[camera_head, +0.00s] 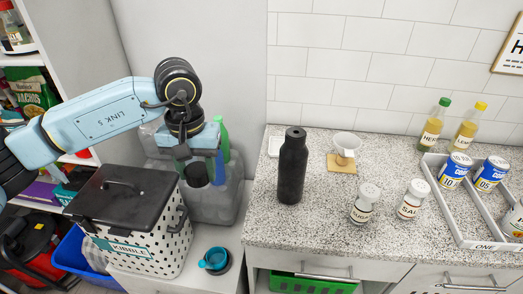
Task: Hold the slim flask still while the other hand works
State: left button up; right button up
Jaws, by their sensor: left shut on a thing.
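A tall, slim black flask (292,168) stands upright on the speckled counter (322,200), with nothing touching it. My right gripper is out of view.
The dotted kibble bin (140,245) has a dark lid. A teal cup (215,261) sits beside it. A funnel-like cup (346,147), two labelled shakers (365,203), two bottles (433,125) and a grey tray with cans (457,228) occupy the counter. The counter's front middle is clear.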

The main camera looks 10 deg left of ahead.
aim_at(293, 153)
jog(key=z, duration=0.55)
jog(key=k, duration=0.65)
jog(key=z, duration=0.8)
jog(key=i, duration=0.8)
jog(key=u, duration=0.5)
jog(key=i, duration=0.55)
jog(key=u, duration=0.4)
